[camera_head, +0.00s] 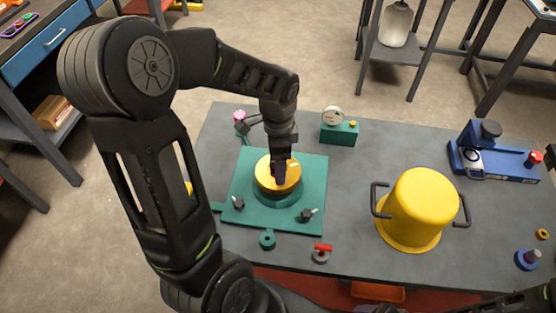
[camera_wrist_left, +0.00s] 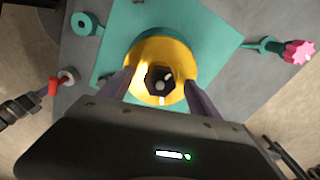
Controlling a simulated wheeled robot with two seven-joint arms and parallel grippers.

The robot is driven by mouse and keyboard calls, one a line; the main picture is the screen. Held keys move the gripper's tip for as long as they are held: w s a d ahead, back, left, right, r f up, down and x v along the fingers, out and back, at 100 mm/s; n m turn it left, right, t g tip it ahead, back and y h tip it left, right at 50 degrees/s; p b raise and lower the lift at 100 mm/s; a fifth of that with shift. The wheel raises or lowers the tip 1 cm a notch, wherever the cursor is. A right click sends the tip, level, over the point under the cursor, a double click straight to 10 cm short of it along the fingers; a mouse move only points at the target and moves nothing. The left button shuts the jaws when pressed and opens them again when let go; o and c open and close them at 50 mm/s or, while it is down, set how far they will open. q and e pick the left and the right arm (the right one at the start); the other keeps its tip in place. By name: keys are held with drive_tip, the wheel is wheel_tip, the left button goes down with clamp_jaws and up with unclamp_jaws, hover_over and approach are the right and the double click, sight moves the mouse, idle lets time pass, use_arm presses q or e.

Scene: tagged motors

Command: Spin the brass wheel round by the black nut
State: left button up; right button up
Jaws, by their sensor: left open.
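The brass wheel (camera_head: 265,182) sits on a round teal hub in the middle of a square teal plate (camera_head: 307,172). In the left wrist view the wheel (camera_wrist_left: 178,54) has the black nut (camera_wrist_left: 153,76) at its centre. My left gripper (camera_head: 281,174) points down over the wheel. In the left wrist view its open fingers (camera_wrist_left: 160,84) stand on either side of the nut, with visible gaps. In the head view the gripper hides the nut. My right gripper is not visible; only a dark part of my arm shows at the bottom right edge.
A yellow pot (camera_head: 418,205) with dark side handles stands right of the plate. A teal gauge box (camera_head: 339,133) is behind. A red-handled ring (camera_head: 321,255) and a teal ring (camera_head: 267,240) lie in front. A blue device (camera_head: 492,163) stands at the far right.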

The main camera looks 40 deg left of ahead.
use_arm(q)
drive_tip(key=n+b, duration=0.1)
drive_tip(key=n, duration=0.2)
drive_tip(key=shift+f, duration=0.1)
drive_tip(key=n, duration=0.4)
drive_tip(key=n+b, duration=0.1)
drive_tip(key=n, duration=0.7)
